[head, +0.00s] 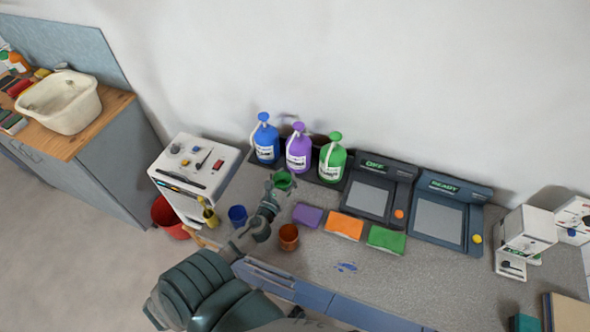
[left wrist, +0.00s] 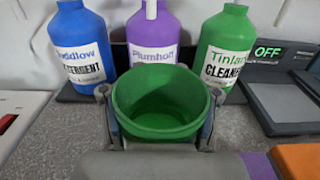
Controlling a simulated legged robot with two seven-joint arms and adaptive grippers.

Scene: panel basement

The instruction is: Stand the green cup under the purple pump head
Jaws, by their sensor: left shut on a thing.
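The green cup (head: 283,181) is upright in my left gripper (head: 274,190), which is shut on it. In the left wrist view the green cup (left wrist: 160,103) sits between the two fingers (left wrist: 160,118), its open top showing and empty. The purple pump bottle (head: 299,150) stands behind the cup, between a blue bottle (head: 265,142) and a green bottle (head: 332,160). In the left wrist view the purple bottle (left wrist: 153,40) is straight behind the cup; its pump head is cut off by the top edge. I cannot tell whether the cup touches the counter. My right gripper is not in view.
Purple (head: 308,215), orange (head: 344,224) and green (head: 386,239) sponges lie to the right. Two dark devices (head: 375,192) stand right of the bottles. The front right counter is mostly clear.

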